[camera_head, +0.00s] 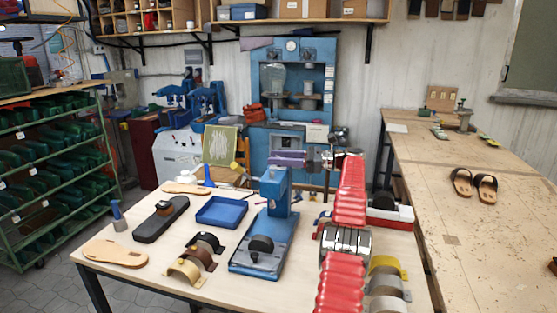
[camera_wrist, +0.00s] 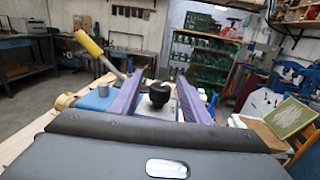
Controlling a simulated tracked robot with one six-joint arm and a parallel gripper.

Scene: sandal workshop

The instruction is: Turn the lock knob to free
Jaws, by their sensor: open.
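The lock knob (camera_wrist: 160,93) is black and round-topped, and stands on a pale plate in the wrist view. It appears between the two purple fingers of my gripper (camera_wrist: 160,79), with a gap on each side. I cannot tell whether it is between the fingertips or beyond them. In the head view my gripper (camera_head: 279,158) points left above the back of a blue press (camera_head: 275,190). A black round part (camera_head: 262,243) sits on the press's front base; I cannot tell if it is the same knob. My gripper is open and holds nothing.
A yellow-handled lever (camera_wrist: 90,43) rises left of the knob in the wrist view. The workbench (camera_head: 205,285) also carries a blue tray (camera_head: 221,212), a dark sole (camera_head: 161,220), a tan sole (camera_head: 117,254) and several curved straps (camera_head: 185,270). A long table (camera_head: 455,235) stands right.

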